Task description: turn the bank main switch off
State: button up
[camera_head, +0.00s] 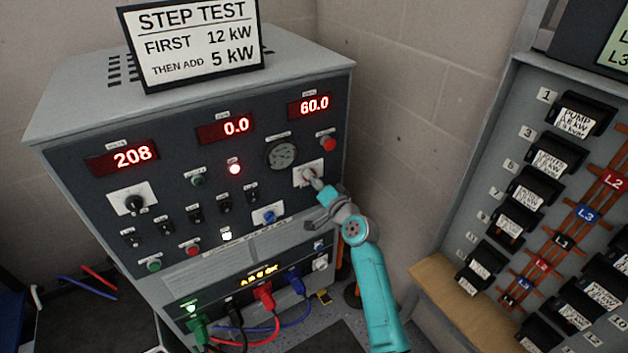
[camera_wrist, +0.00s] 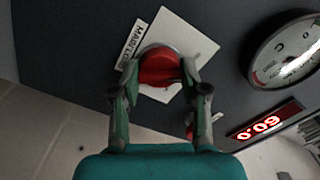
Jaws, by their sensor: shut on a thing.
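The load bank (camera_head: 90,200) is a grey cabinet with a dark front panel. Its main switch is a red knob (camera_wrist: 159,68) on a white square plate, with a partly hidden label beside it that begins "MAIN". My gripper (camera_wrist: 157,84) has its two fingers on either side of the red knob and is shut on it. In the head view my gripper (camera_head: 313,180) reaches the white plate (camera_head: 302,168) at the panel's right side and hides most of the knob. The knob's exact setting cannot be read.
A round gauge (camera_head: 281,154) and a red button (camera_head: 327,143) sit close to the knob. Displays read 208, 0.0 and 60.0. Coloured cables (camera_head: 265,297) plug in below. A breaker panel (camera_head: 500,120) stands at the right, above a wooden ledge (camera_head: 450,312).

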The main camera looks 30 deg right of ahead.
jog(key=shift+n, duration=1.1)
jog(key=shift+f, duration=0.1)
jog(key=o, duration=1.2)
jog(key=shift+c, duration=0.2)
jog(key=shift+s, duration=0.1)
jog(key=s, duration=1.1)
jog(key=shift+s, duration=0.4)
